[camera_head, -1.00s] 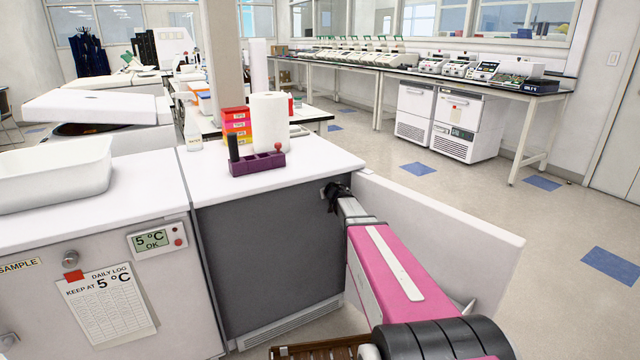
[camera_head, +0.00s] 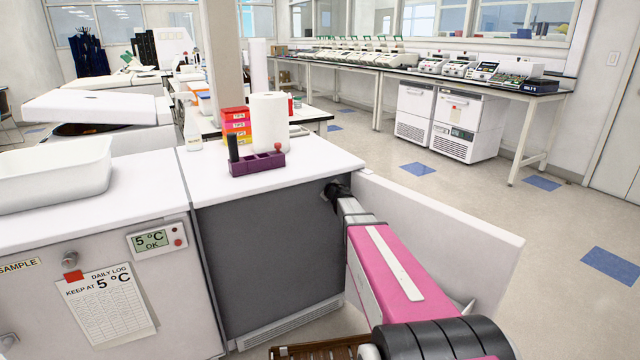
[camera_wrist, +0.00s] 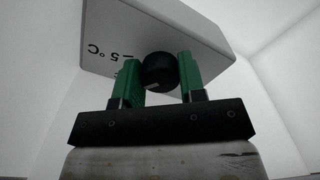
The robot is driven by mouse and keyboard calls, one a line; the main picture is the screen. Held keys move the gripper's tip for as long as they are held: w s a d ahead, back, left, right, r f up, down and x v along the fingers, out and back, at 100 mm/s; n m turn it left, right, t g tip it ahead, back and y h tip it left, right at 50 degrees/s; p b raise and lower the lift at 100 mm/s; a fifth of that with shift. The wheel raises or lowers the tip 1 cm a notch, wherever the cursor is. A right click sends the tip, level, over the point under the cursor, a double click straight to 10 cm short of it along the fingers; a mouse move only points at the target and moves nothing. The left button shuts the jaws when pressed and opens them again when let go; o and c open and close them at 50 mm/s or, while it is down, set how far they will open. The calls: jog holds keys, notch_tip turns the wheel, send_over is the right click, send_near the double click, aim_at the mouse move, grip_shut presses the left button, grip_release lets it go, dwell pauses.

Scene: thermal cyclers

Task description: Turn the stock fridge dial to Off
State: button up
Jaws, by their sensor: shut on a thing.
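The stock fridge (camera_head: 280,235) stands at the centre with its white door (camera_head: 440,235) swung open to the right. My gripper (camera_head: 337,190) reaches into the upper right of the open fridge in the head view. In the wrist view, my gripper's green fingers (camera_wrist: 160,78) are shut on a round black dial (camera_wrist: 159,70), one finger on each side. The dial sits on a light grey box (camera_wrist: 165,25) marked "5 °C", which appears upside down. The dial's pointer and its setting cannot be read.
A sample fridge (camera_head: 105,280) with a "5 °C OK" display stands to the left. A purple rack (camera_head: 257,163) and a paper roll (camera_head: 270,122) stand on the stock fridge top. The open door borders my arm on the right. Floor beyond is clear.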

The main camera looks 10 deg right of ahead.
jog(key=o, duration=0.9)
jog(key=shift+s, duration=0.1)
jog(key=v, duration=1)
jog(key=shift+s+d, duration=0.15)
jog(key=shift+s, duration=0.15)
